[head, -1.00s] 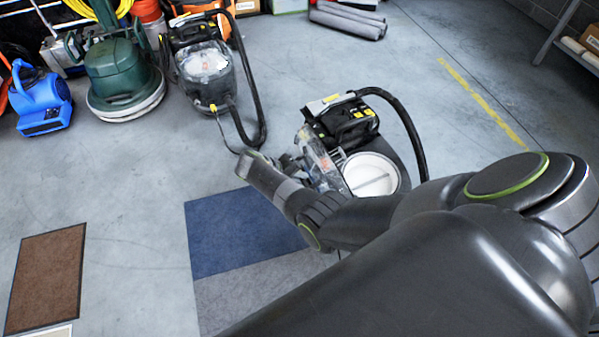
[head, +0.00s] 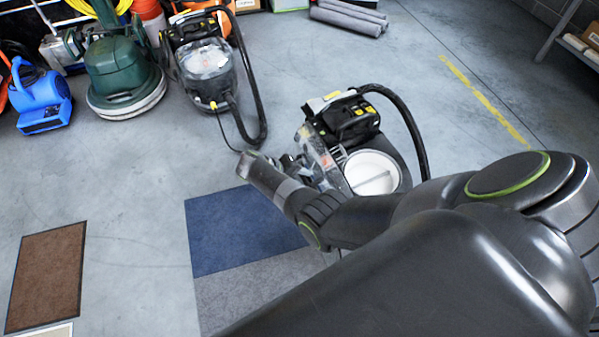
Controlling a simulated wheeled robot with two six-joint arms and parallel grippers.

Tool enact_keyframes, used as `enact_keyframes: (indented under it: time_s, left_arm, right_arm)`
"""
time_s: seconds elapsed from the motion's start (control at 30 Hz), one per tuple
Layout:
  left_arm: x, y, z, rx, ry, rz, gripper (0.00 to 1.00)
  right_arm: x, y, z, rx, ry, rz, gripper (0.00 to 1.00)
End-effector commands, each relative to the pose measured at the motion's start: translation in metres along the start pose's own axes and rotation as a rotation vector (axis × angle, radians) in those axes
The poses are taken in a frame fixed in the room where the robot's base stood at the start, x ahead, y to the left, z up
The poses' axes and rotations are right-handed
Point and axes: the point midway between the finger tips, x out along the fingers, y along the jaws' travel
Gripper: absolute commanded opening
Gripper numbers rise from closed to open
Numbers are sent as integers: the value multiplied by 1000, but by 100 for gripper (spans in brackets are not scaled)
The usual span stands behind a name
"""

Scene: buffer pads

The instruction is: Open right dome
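The right machine (head: 352,118) is black with yellow parts and a hose. Its clear dome (head: 322,160) stands tilted up at the left side of a round white bowl (head: 375,165), whose inside shows uncovered. My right arm reaches in from the right, in front of the machine. My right gripper (head: 289,161) is just left of the dome, partly hidden behind my wrist. I cannot tell whether its fingers touch the dome or are open or shut. The left machine (head: 203,68) has its clear dome lying over its body. My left gripper is not in view.
A blue mat (head: 235,230) and a grey mat (head: 250,285) lie below my wrist. A brown mat (head: 45,275) lies far left. A green floor machine (head: 122,75) and a blue blower (head: 42,100) stand at the upper left. Floor on the right is clear.

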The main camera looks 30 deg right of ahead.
Motion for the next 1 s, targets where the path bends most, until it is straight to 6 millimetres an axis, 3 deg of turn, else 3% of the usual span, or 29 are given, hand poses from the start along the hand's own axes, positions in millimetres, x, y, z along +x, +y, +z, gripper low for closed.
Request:
enact_keyframes:
  time_s: [0.17, 0.27, 0.5, 0.8, 1.0]
  left_arm:
    - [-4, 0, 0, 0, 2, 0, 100]
    - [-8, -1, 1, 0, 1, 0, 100]
    - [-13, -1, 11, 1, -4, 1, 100]
    - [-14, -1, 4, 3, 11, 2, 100]
    - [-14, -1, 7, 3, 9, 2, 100]
  right_arm:
    - [-13, 2, -2, 2, 4, 0, 35]
    - [-32, 2, -1, 2, 4, -3, 35]
    - [-91, 1, -1, 2, 5, -3, 35]
    - [-153, 0, 0, 1, 2, -2, 35]
    - [-171, 0, 0, 0, -1, 0, 35]
